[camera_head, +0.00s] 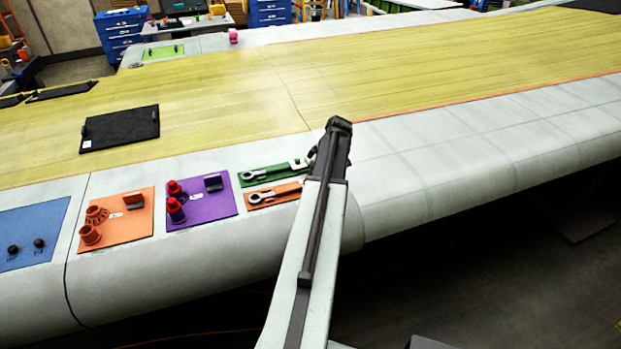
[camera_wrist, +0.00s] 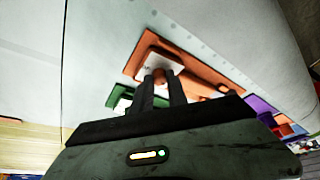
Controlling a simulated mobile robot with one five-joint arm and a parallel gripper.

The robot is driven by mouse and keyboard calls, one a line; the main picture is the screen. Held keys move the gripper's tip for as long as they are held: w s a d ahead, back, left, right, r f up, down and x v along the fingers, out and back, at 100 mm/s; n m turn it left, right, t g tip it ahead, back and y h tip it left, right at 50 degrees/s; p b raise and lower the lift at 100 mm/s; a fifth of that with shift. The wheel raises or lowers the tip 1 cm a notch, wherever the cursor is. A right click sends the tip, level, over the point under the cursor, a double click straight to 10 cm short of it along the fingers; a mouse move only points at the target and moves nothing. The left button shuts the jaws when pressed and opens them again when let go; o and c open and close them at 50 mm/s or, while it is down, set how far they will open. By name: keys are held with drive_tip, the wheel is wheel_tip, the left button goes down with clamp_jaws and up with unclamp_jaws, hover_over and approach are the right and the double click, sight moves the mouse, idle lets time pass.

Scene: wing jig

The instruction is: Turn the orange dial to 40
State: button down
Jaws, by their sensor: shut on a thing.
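The orange dial (camera_wrist: 159,74) shows in the wrist view as a small round knob on a white plate (camera_wrist: 149,66). The plate lies at one end of an orange board (camera_wrist: 195,70). My gripper (camera_wrist: 160,80) has one dark finger on each side of the dial and is shut on it. The numbers on the plate cannot be read, so the dial's setting is unclear. In the head view, my arm hides the dial, and only the orange board's left part (camera_head: 290,187) with a wrench shows.
A green board (camera_head: 268,170) with another wrench lies beside the orange board. To the left are a purple mat (camera_head: 208,209) with red and dark blue pieces, an orange mat (camera_head: 135,228), and a blue mat (camera_head: 40,222). The wing surface (camera_head: 440,150) to the right is clear.

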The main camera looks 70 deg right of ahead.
idle(0.4)
drive_tip(key=c, duration=1.3)
unclamp_jaws()
drive_tip(key=p+v, duration=0.7)
drive_tip(key=shift+r, duration=0.4)
drive_tip(key=shift+s, duration=0.15)
